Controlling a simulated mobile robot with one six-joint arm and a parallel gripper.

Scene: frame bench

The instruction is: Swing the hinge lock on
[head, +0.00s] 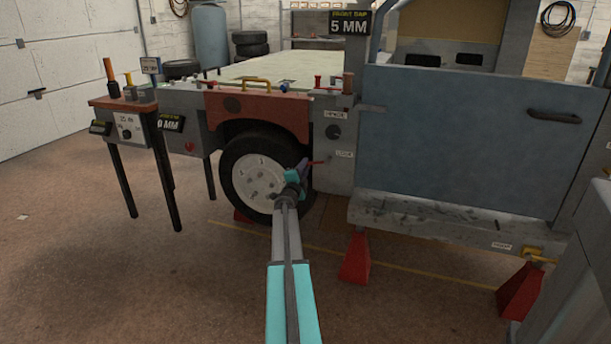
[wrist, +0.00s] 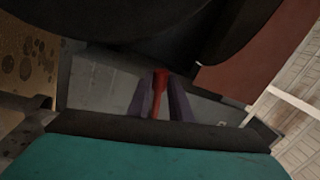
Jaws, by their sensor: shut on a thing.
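The hinge lock shows as a small red lever (head: 319,162) on the grey post, beside the LOCK label (head: 345,154) and below the HINGE label (head: 335,114). My gripper (head: 304,168) is at the lever, in front of the wheel's right side. In the wrist view the red lever (wrist: 160,84) stands between the two purple fingers of my gripper (wrist: 164,98), which are shut on it. The fingers hide part of the lever, and its pivot is hard to make out.
The wheel (head: 258,172) is close on the left. The blue door panel (head: 470,140) and the step below it (head: 450,217) are on the right. Red stands (head: 356,258) rest on the floor. Open floor lies at the front left.

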